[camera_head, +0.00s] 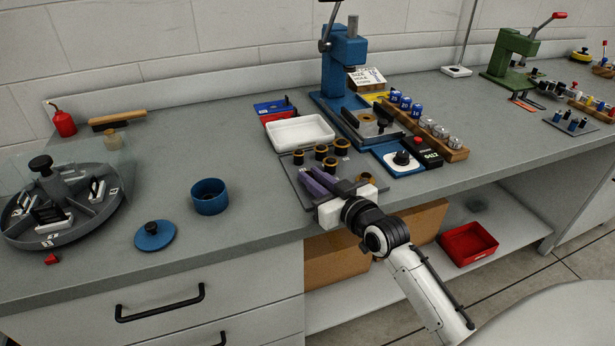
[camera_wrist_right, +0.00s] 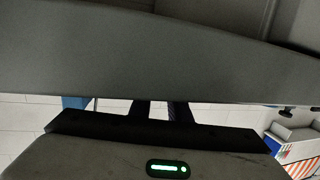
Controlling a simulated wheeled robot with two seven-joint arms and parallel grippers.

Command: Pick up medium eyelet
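Several small black-and-gold eyelets (camera_head: 329,164) stand on a dark grey board (camera_head: 299,188) at the front edge of the bench. They differ slightly in size, and I cannot tell which is the medium one. A similar gold-topped piece (camera_head: 364,178) sits at the board's right, partly behind my gripper. My right gripper (camera_head: 311,174) reaches over the front of the board, just in front of the eyelets. Its two dark purple fingers are apart, with nothing seen between them. In the right wrist view its fingers (camera_wrist_right: 160,110) show with a gap. My left gripper is not in view.
A white tray (camera_head: 273,135) and blue press (camera_head: 345,70) stand behind the eyelets. A wooden rack (camera_head: 452,154) and black box (camera_head: 424,153) are right. A blue cup (camera_head: 209,197), its lid (camera_head: 155,236) and a round organizer (camera_head: 100,212) are left. Bench near the cup is clear.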

